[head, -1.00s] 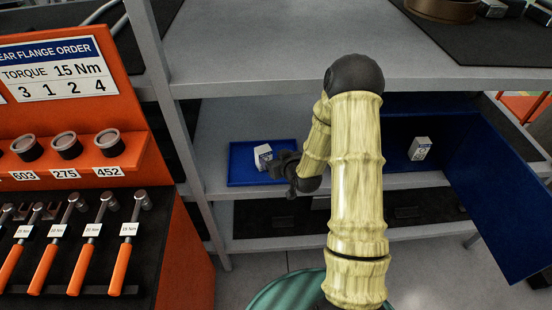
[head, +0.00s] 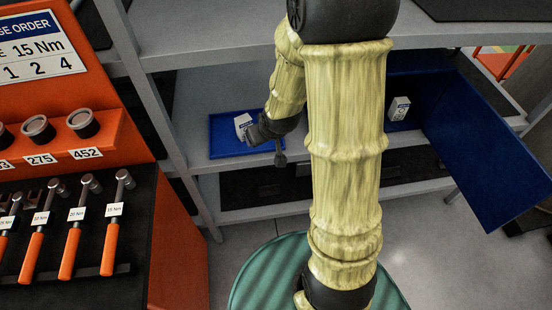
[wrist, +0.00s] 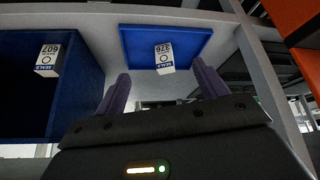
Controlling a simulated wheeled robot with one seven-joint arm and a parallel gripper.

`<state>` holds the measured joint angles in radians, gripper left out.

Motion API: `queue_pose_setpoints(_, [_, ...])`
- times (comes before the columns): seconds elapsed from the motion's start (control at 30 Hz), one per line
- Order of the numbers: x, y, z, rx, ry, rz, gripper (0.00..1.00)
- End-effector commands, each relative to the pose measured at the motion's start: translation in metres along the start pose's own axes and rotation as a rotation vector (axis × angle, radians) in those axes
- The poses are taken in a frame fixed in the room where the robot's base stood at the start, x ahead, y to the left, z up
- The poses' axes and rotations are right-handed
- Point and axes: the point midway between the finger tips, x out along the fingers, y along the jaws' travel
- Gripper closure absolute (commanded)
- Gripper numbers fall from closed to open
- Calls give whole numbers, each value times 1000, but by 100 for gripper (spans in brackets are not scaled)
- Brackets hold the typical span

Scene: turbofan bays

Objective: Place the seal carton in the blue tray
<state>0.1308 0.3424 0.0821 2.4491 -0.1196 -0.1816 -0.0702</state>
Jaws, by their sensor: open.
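A blue tray (head: 222,149) lies on the middle shelf, left of my arm in the head view. A white and blue seal carton (head: 242,125) stands in it; the wrist view shows this carton (wrist: 164,58), marked SEALS, in the tray (wrist: 136,46). My gripper (head: 276,148) is just right of that carton in the head view, partly hidden by its own wrist. In the wrist view my gripper (wrist: 161,80) is open, with nothing between its fingers. A second seal carton (head: 399,108), marked 607 in the wrist view (wrist: 48,60), stands inside a blue compartment to the right.
The compartment's blue door (head: 480,150) hangs open at the right. Shelf uprights and the upper shelf (head: 220,35) frame the opening. An orange tool stand (head: 185,240) with several torque tools is at the left. A green round surface (head: 250,280) is below my arm.

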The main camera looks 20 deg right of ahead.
Motion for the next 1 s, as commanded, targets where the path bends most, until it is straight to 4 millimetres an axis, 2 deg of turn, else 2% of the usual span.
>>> queue_pose_setpoints(0.03, [-19, -4, 8, 14, -37, 7, 28])
queue_pose_setpoints(0.2, [-74, -17, 47, 80, -192, 10, 28])
queue_pose_setpoints(0.33, [-100, -24, 70, 118, -273, 2, 28])
queue_pose_setpoints(0.47, [-108, -27, 79, 131, -304, -2, 28])
queue_pose_setpoints(0.93, [-108, -27, 78, 130, -303, -1, 28])
queue_pose_setpoints(1.0, [-108, -27, 78, 130, -303, -1, 41])
